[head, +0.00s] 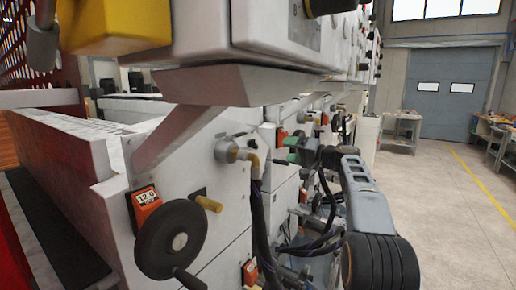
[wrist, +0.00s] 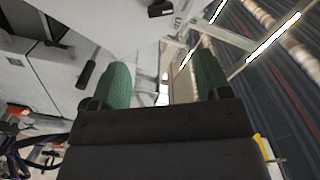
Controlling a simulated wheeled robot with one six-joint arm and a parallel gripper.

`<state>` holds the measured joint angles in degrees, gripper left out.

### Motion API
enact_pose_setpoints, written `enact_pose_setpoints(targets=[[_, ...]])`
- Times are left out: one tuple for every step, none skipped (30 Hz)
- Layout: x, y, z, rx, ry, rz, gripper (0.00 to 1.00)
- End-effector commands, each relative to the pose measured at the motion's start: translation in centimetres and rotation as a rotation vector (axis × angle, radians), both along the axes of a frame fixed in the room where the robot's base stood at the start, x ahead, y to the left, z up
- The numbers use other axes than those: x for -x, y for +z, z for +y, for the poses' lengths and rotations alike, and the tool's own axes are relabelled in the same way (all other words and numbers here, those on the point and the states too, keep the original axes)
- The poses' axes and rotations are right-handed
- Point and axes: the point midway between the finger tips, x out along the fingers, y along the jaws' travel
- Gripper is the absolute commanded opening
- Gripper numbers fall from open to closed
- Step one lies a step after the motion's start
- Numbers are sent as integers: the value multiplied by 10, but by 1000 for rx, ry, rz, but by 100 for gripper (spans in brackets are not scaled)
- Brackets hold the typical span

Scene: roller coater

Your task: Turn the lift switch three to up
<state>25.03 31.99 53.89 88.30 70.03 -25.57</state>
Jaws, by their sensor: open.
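My gripper (wrist: 162,78) is open and empty, with its two green fingertips apart. In the head view my gripper (head: 293,150) is beside the machine's side, below the overhanging upper cabinet. A black knob (wrist: 160,8) sits on a pale panel ahead of the fingertips, at the top of the wrist view; nothing touches it. A dark handle (wrist: 87,70) stands left of the left finger. In the head view a dark knob (head: 325,6) shows at the top on the upper cabinet (head: 275,25). I cannot tell which of these, if any, is lift switch three; no labels are readable.
The machine's grey side (head: 225,180) carries a black handwheel (head: 170,240), an orange counter (head: 145,198) and a brass fitting (head: 236,152). Black hoses (head: 262,220) hang near my arm. A yellow block (head: 115,25) is at upper left. Open floor (head: 430,210) lies to the right.

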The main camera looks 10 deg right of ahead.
Motion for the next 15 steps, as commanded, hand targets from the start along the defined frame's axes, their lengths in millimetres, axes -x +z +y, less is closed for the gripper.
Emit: enact_pose_setpoints(targets=[[-5, 2, 5, -3, 3, -2, 70], [-8, 2, 8, -4, 5, -4, 70], [-12, 3, 13, -4, 6, -4, 70], [-16, 4, 17, -4, 5, -4, 70], [-21, 4, 21, -4, 6, -3, 70], [-26, 4, 27, -4, 6, -3, 70], [-30, 4, 31, -3, 5, -3, 70], [-35, 4, 36, -3, 6, -2, 70], [-40, 5, 41, -4, 5, -2, 70], [-44, 4, 45, -3, 4, -2, 70], [-48, 4, 49, -3, 5, -1, 70], [-53, 4, 55, -3, 4, -2, 70], [-57, 4, 59, -3, 4, 0, 70], [-61, 5, 62, -4, 4, -1, 70], [-66, 4, 66, -4, 3, -1, 70]])
